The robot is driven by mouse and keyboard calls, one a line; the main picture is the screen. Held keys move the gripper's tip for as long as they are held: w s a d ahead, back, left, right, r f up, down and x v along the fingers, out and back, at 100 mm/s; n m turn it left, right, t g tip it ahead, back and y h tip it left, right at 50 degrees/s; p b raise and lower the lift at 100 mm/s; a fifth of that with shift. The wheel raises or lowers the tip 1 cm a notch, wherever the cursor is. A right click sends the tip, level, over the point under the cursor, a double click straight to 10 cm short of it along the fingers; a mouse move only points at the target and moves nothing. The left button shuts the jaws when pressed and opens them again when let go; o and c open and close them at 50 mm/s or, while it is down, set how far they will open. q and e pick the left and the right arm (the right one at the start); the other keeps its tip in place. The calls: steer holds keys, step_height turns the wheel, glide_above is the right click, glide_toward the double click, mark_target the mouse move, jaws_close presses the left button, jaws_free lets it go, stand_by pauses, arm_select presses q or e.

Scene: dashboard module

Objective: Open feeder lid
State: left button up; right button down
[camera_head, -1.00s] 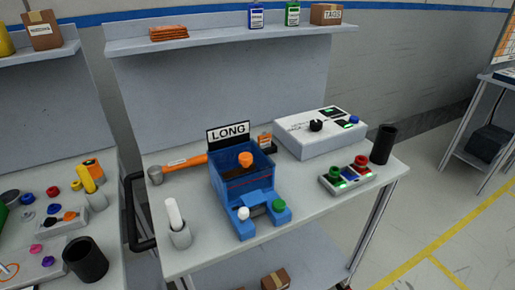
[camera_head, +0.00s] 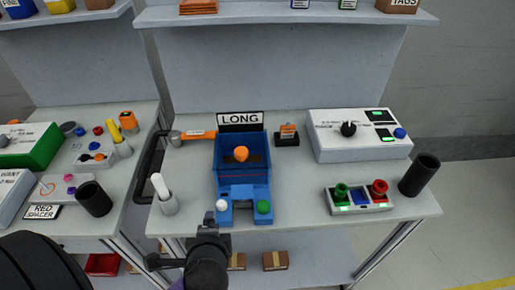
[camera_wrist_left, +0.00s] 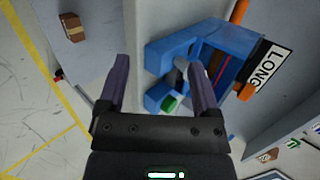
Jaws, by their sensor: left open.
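The blue feeder (camera_head: 242,178) stands on the grey table with a LONG sign (camera_head: 240,120) at its back. An orange knob (camera_head: 241,153) shows at its upper middle, and its front has a white knob (camera_head: 222,205) and a green knob (camera_head: 263,207). The feeder also shows in the left wrist view (camera_wrist_left: 215,42), turned sideways. My left gripper (camera_wrist_left: 160,82) is open and empty, its two dark fingers spread in front of the feeder's front edge. In the head view my left arm is at the bottom, below the table's front edge. My right gripper is not in view.
A white cylinder in a grey holder (camera_head: 167,200) stands left of the feeder. An orange-handled hammer (camera_head: 195,135) lies behind it. A button panel (camera_head: 358,198), a black cup (camera_head: 419,175) and a white control box (camera_head: 358,140) are to the right.

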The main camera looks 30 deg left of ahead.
mark_target(240, 160)
arm_select(q)
steer(key=w+r+m+t, duration=0.1)
steer(key=m, duration=0.2)
steer(key=w+r+m+t+y, duration=0.1)
steer(key=w+r+m+t, duration=0.1)
steer(key=m, duration=0.1)
steer(key=w+r+m+t+y, duration=0.1)
steer(key=r+m, duration=0.1)
steer(key=m, duration=0.1)
steer(key=shift+w+a+m+t, duration=0.3)
steer(key=w+m+t, duration=0.1)
steer(key=w+m, duration=0.2)
steer(key=w, duration=0.1)
steer(key=w+r+m+t, duration=0.1)
steer(key=w+m+t, duration=0.1)
steer(key=w+m, duration=0.2)
steer(key=w+a+r+m+t+h, duration=0.1)
steer(key=w+m, duration=0.2)
steer(key=shift+w+a, duration=0.1)
steer(key=shift+w, duration=0.3)
jaws_close()
